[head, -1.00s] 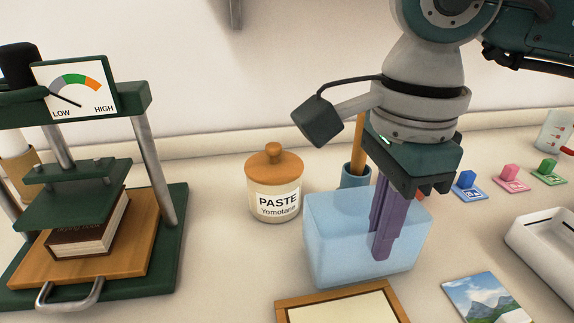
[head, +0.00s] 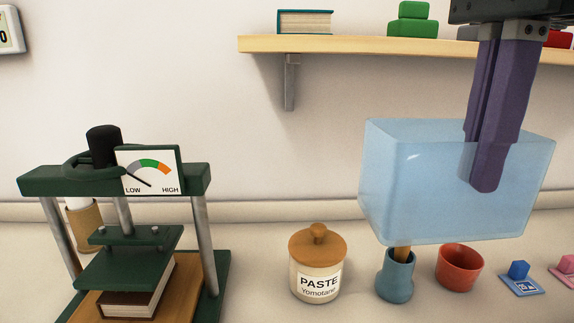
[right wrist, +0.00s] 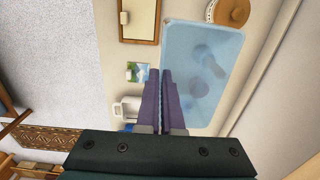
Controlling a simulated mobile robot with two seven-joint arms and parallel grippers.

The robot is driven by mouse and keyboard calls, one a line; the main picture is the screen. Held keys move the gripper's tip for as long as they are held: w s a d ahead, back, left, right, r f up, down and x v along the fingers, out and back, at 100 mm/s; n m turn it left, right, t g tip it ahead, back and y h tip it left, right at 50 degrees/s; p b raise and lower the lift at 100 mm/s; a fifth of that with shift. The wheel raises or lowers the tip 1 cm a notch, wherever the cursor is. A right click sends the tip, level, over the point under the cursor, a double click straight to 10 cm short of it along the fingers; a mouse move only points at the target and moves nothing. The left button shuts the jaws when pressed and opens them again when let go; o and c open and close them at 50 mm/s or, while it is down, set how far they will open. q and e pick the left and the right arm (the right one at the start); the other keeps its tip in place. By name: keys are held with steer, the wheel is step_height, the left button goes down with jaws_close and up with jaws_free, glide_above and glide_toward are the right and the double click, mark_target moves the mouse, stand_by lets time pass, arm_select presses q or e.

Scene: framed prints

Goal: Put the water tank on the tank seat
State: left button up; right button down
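The water tank (head: 420,190) is a pale blue see-through box, held up in the air above the counter on the right of the head view. It also shows in the right wrist view (right wrist: 190,62). My right gripper (head: 484,186) has its purple fingers pointing down over the tank's near side. In the right wrist view its fingers (right wrist: 163,74) are nearly together at the tank's edge, and the tank hangs from them. A white tray-like unit (right wrist: 118,108) shows partly beside the fingers; I cannot tell whether it is the tank seat. My left gripper is not in view.
A green press (head: 190,185) stands left. A wooden shelf (head: 350,46) is on the wall. A framed board (right wrist: 140,20) lies on the counter.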

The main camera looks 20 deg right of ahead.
steer(key=s+a+r+n+p, duration=0.1)
steer(key=r+n+p, duration=0.9)
steer(key=r+p, duration=1.4)
steer(key=s+a+r+n+p, duration=0.2)
steer(key=r+n+p, duration=0.8)
steer(key=r+p, duration=1.4)
steer(key=s+p, duration=0.1)
steer(key=p, duration=0.1)
steer(key=shift+a+n+p, duration=0.3)
steer(key=shift+p, duration=0.05)
steer(key=shift+d+f, duration=0.1)
